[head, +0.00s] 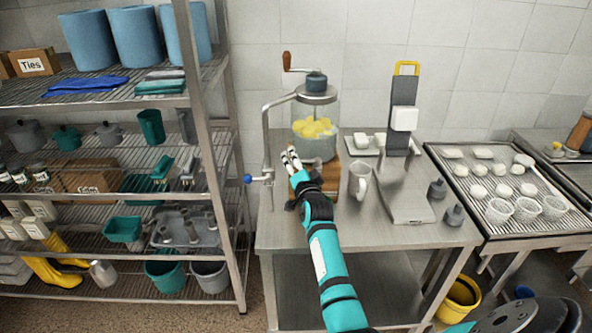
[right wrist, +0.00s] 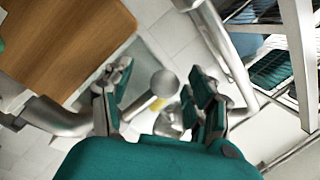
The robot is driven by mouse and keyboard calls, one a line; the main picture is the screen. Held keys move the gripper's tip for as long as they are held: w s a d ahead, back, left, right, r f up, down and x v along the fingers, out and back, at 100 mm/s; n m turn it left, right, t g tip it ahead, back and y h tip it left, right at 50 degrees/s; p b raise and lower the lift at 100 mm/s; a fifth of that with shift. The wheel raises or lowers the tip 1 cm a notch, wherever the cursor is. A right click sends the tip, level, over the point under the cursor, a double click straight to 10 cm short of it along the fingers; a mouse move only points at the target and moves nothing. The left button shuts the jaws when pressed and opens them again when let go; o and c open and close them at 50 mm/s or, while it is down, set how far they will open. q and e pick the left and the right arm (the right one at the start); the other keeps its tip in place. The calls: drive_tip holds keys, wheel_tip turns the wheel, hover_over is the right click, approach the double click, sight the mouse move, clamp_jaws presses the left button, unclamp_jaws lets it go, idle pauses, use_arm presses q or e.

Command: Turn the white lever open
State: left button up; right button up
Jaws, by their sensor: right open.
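My right gripper (head: 291,158) reaches up to the left front of a clear churn vessel (head: 318,150) holding yellow chunks. In the right wrist view my right gripper (right wrist: 160,76) is open, one finger on each side. My left gripper is not in view.
The vessel stands on a wooden base (head: 331,182) on a steel table (head: 275,235). A white mug (head: 360,180) and a scale-like stand (head: 405,195) are to the right. Shelving (head: 238,270) stands further left.

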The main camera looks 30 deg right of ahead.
drive_tip(key=shift+w+r, duration=0.1)
drive_tip(key=shift+c, duration=0.3)
drive_tip(key=c, duration=0.9)
drive_tip(key=shift+c, duration=1.1)
clamp_jaws()
drive_tip(key=shift+f, duration=0.2)
